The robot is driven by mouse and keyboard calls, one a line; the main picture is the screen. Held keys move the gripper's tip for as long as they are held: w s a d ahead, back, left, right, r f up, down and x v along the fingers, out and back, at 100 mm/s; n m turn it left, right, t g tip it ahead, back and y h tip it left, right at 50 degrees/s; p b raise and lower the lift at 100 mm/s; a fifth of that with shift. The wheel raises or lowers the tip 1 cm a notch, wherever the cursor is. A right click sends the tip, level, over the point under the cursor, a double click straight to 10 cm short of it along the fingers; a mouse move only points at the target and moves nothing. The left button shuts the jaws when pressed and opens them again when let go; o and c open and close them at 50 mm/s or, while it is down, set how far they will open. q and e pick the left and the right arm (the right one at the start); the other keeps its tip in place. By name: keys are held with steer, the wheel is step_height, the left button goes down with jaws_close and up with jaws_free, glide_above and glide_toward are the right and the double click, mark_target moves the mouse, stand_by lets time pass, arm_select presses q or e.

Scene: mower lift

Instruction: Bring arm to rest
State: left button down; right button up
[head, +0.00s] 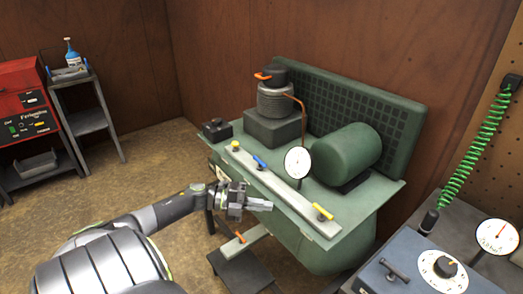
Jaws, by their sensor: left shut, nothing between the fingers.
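My left arm (165,215) comes in from the lower left. My left gripper (262,205) is shut and empty, in front of the green machine bench (345,235). In the picture its fingertips lie just below the bench's light front rail (283,187); I cannot tell whether they touch the bench. My right gripper is not in view.
The bench carries a green cylinder (346,154), a grey finned unit (277,104) and a round dial (297,162). A low dark step (243,272) stands below. A blue-grey box (410,268) is at lower right. A red cabinet (22,100) and small stand (88,121) are at left. Floor between is clear.

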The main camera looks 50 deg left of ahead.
arm_select(q)
steer(key=s+a+f+n+t+y, duration=0.1)
steer(key=a+f+n+t+y, duration=0.15)
steer(key=f+n+y, duration=0.35)
steer(key=s+a+f+n+t+y, duration=0.1)
steer(key=a+f+n, duration=0.25)
steer(key=f, duration=0.45)
steer(key=s+f+n+g+y, duration=0.25)
steer(key=s+f+n, duration=0.2)
steer(key=f, duration=0.35)
steer(key=s+f+n+g+y, duration=0.1)
steer(key=s+f+n+y, duration=0.35)
steer(key=f, duration=0.35)
steer(key=s+d+f+n+g, duration=0.2)
steer(key=s+d+f, duration=0.4)
steer(key=s, duration=0.3)
steer(key=s+d+f+n+g+h, duration=0.1)
steer(key=s+d+f+n+g, duration=0.2)
steer(key=s, duration=0.6)
steer(key=s+d+f+n+g, duration=0.2)
steer(key=s+d+f+g, duration=0.3)
steer(key=s+d+f, duration=0.4)
steer(key=shift+d+f, duration=0.35)
steer(key=shift+d, duration=0.5)
steer(key=shift+n, duration=0.25)
